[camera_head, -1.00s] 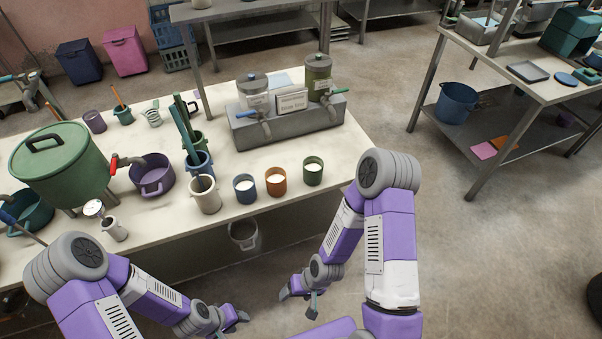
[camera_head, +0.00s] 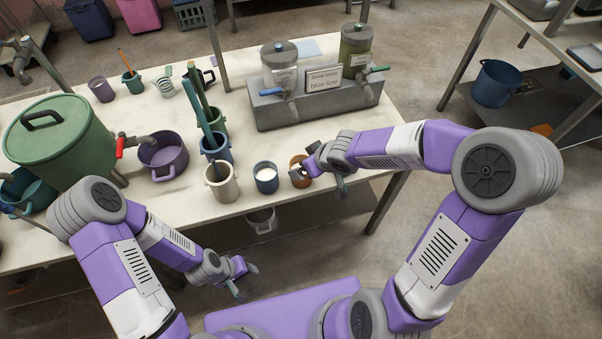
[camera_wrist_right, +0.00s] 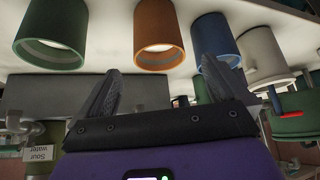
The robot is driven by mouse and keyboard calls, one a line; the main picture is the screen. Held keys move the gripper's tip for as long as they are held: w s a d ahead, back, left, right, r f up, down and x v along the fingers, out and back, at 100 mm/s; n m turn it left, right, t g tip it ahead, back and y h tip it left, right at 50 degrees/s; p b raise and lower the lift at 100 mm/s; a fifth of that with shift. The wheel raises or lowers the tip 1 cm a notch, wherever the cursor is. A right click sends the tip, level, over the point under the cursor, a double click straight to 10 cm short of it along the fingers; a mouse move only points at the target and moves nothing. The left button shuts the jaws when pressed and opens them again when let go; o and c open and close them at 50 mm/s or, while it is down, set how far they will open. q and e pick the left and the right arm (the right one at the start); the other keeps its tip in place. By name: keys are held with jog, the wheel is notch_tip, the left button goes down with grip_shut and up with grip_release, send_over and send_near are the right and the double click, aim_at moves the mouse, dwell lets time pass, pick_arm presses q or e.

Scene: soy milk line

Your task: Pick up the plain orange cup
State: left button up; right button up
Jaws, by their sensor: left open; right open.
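The plain orange cup (camera_head: 297,160) stands on the pale table near its front edge, partly hidden by my right gripper in the head view. In the right wrist view, which looks upside down, the orange cup (camera_wrist_right: 159,36) shows between and beyond the two open fingers of my right gripper (camera_wrist_right: 155,90). The jaws look empty. In the head view my right gripper (camera_head: 318,174) is close to the cup's right and front side; I cannot tell if it touches. My left gripper (camera_head: 246,280) is open and empty, low in front of the table.
A blue cup (camera_head: 265,177) stands just left of the orange cup, with a cream pitcher (camera_head: 221,184) beyond it. A green cup (camera_wrist_right: 50,36) stands on the other side, hidden in the head view. A grey dispenser block (camera_head: 310,108) is behind.

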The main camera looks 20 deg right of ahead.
jog(key=b+x, duration=0.3)
jog(key=x, duration=0.2)
jog(key=shift+f, duration=0.2)
jog(key=shift+r, duration=0.1)
jog(key=c, duration=1.6)
